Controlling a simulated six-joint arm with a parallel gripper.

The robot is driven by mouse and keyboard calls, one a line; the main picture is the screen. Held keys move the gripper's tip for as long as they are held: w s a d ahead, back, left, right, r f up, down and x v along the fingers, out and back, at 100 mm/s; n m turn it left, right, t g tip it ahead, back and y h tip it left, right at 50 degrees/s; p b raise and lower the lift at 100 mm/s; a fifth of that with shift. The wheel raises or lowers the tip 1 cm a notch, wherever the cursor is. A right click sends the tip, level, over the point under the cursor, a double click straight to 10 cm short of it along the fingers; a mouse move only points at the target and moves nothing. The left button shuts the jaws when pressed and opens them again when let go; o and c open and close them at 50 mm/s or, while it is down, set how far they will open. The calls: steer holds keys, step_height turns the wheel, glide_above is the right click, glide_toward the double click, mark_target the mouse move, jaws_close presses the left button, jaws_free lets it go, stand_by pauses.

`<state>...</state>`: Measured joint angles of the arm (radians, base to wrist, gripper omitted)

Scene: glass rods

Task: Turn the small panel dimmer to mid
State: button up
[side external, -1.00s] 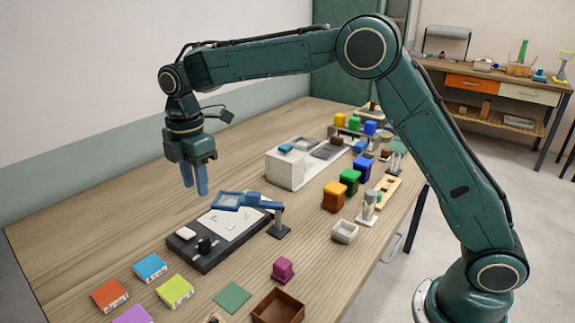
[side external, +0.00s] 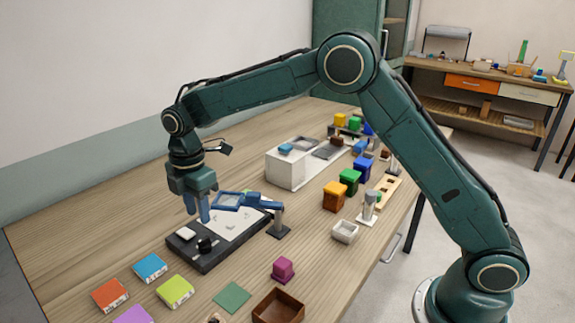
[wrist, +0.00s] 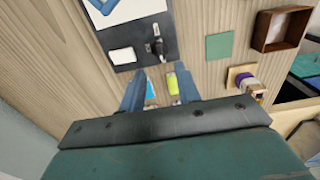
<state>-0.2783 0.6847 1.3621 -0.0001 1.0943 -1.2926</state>
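The small panel is a dark slab (side external: 215,257) lying on the table with a pale plate on top; part of it also shows at the top of the wrist view (wrist: 170,50). A black dimmer knob (side external: 205,245) stands near its front end; the wrist view shows the knob (wrist: 157,46) with a light pointer or stem. A small white block or switch (side external: 187,233) sits beside it. My gripper (side external: 197,213) hangs above and behind the knob, apart from it. Its blue fingers, spread in the wrist view (wrist: 158,76), hold nothing.
A blue-framed magnifier on a stand (side external: 237,200) rises over the panel, close to my fingers. Orange (side external: 109,294), blue (side external: 150,267) and yellow-green blocks (side external: 175,291) lie in front. A green square (side external: 232,297) and a brown box (side external: 278,306) lie to the right.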

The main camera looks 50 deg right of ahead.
mark_target(203, 239)
step_height(203, 239, down, 8)
steer(key=shift+r, duration=0.25)
jaws_close()
stand_by(0.3)
